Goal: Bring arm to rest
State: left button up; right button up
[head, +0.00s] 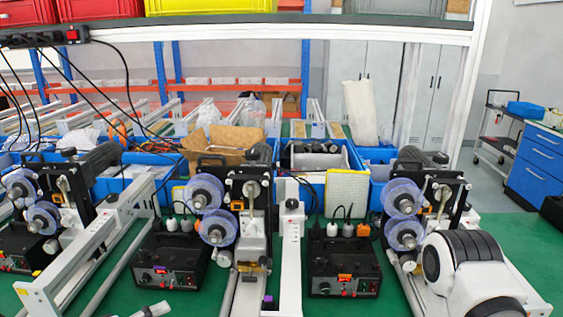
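My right arm (465,262), white with black ribbed bands, shows at the lower right in the head view. It stands in front of the rightmost coder machine (403,215) and hides part of it. The gripper of this arm is not in view. No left gripper can be made out. A small pale object (152,310) is cut off by the bottom edge at the lower left, and I cannot tell what it is.
Coder machines with clear purple reels (205,192) stand in a row on a green bench (200,297). Black control boxes (170,262) and white rails (291,262) stand between them. Blue bins (340,160) line the back. A shelf (270,33) spans above.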

pick_arm(q)
jog(key=s+d+f+g+y, duration=0.3)
jog(key=d+f+y, duration=0.15)
jog(key=f, duration=0.45)
jog(key=s+f+m+g+y, duration=0.2)
jog(key=s+f, duration=0.2)
jog(key=s, duration=0.3)
jog(key=s+a+f+m+g+y, duration=0.1)
jog(key=s+f+m+g+y, duration=0.1)
jog(key=s, duration=0.6)
jog(key=s+a+f+m+g+y, duration=0.1)
jog(key=s+f+m+g+y, duration=0.1)
jog(key=s+f+g, duration=0.2)
jog(key=s+f, duration=0.2)
jog(key=s, duration=0.2)
jog(key=shift+f, duration=0.3)
jog(key=shift+y, duration=0.35)
